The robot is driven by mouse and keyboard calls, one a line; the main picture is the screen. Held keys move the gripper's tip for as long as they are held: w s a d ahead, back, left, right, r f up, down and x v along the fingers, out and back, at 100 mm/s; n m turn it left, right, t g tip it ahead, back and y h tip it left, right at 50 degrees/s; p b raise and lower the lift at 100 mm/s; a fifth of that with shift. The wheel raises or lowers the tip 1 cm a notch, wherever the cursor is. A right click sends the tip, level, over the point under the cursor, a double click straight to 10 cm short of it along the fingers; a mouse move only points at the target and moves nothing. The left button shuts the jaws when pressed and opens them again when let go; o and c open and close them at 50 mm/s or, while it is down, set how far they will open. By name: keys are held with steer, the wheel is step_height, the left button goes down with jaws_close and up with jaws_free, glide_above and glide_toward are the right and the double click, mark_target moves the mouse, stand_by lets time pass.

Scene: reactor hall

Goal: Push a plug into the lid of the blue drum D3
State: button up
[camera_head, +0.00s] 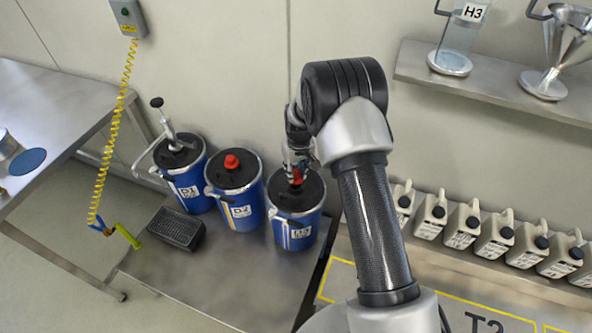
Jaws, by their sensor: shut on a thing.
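The blue drum D3 (293,228) stands upright at the right end of a row of blue drums, with a dark lid (311,192). My gripper (297,176) points down over this lid and is shut on a red plug (297,181). The plug is at or just above the lid, partly hidden by the fingers. I cannot tell whether it sits in the opening.
Drum D2 (242,216) with a red plug (232,161) in its lid and drum D1 (193,192) with a pump stand left of D3. A black grated box (176,228) is in front of them. Several canisters (462,224) stand right; a shelf (490,90) is above.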

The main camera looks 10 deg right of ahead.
mark_target(296, 173)
steer(key=shift+f+b, duration=0.7)
steer(key=shift+f, duration=0.35)
steer(key=shift+f+b, duration=0.55)
steer(key=shift+f, duration=0.1)
stand_by(1.4)
steer(key=o, duration=1.1)
steer(key=shift+c, duration=0.2)
steer(key=shift+r, duration=0.1)
step_height(296, 173, up, 12)
steer(key=s, duration=0.1)
steer(key=shift+s+d, duration=0.15)
steer(key=shift+s, duration=0.05)
